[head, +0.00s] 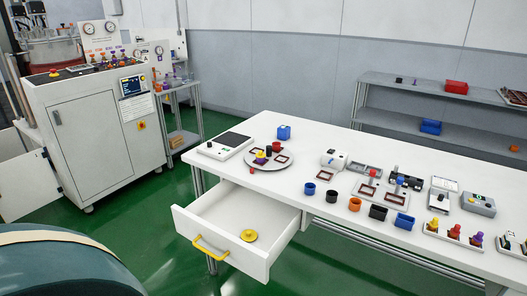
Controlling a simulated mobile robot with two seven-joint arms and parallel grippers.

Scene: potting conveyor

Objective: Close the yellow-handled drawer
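The white drawer (266,261) with the yellow handle (209,248) is pulled well out from under the left end of the white table (318,224). The handle is on its front panel, which faces the lower left. A round yellow object with a small knob (249,236) lies inside on the drawer floor. The rest of the drawer looks empty. Neither of my grippers is in view.
A scale (225,146), a round turntable (262,170) with small parts, several cups and small devices stand on the table. A white machine cabinet (108,130) stands at the left, a grey shelf (430,130) at the back right. Green floor (150,215) is free left of the drawer.

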